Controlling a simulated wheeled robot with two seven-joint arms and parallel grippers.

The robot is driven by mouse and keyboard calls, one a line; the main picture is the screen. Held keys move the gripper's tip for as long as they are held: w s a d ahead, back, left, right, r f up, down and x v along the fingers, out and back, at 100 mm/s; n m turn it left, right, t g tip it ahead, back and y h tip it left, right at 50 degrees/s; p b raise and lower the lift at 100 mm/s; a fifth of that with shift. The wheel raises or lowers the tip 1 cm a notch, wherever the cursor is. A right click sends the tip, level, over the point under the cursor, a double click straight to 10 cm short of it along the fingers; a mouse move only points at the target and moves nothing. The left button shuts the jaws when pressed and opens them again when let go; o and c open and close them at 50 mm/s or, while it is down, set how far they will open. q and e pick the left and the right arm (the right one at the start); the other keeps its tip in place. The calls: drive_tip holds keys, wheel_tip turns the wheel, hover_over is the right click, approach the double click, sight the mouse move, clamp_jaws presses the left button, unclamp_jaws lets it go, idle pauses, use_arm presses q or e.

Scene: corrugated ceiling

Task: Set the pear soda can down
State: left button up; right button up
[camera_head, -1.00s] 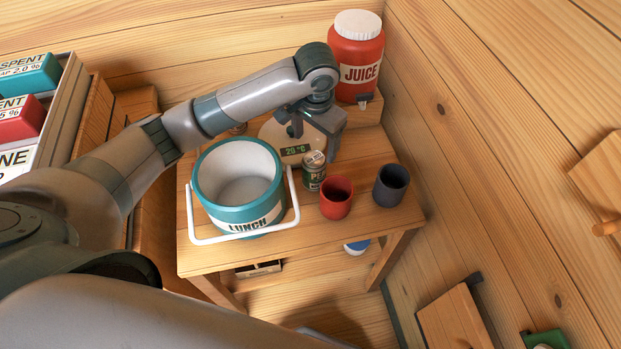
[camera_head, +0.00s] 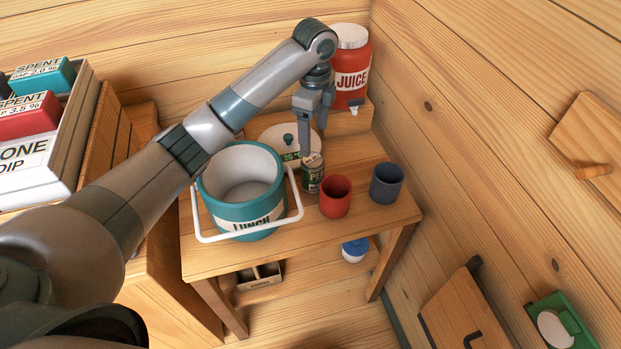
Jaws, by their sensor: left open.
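The pear soda can (camera_head: 312,174), small with a dark green label and a pale top, stands upright on the wooden table (camera_head: 285,250). It is between the teal lunch pail (camera_head: 212,205) and the red cup (camera_head: 335,197). My left gripper (camera_head: 313,142) is open, fingers pointing down, just above and behind the can. One finger ends close to the can's top in the picture; whether it touches, I cannot tell. My right gripper is not in view.
A dark blue cup (camera_head: 387,184) stands right of the red cup. A red juice jar (camera_head: 351,75) stands at the back corner. A round white device (camera_head: 275,135) with a green temperature display is behind the can. The table's front right is clear.

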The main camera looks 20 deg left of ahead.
sight(314, 158)
use_arm(q)
drive_tip(key=shift+f, duration=0.1)
drive_tip(key=shift+f, duration=0.1)
wheel_tip(314, 158, down, 11)
drive_tip(key=p, duration=0.3)
drive_tip(key=shift+f, duration=0.5)
drive_tip(key=shift+s+f+p, duration=0.1)
drive_tip(key=shift+f+p, duration=0.3)
drive_tip(key=shift+p, duration=0.15)
drive_tip(key=f, duration=0.1)
drive_tip(key=f+p, duration=0.1)
drive_tip(key=f, duration=0.1)
drive_tip(key=shift+s+a, duration=0.2)
drive_tip(key=shift+f, duration=0.7)
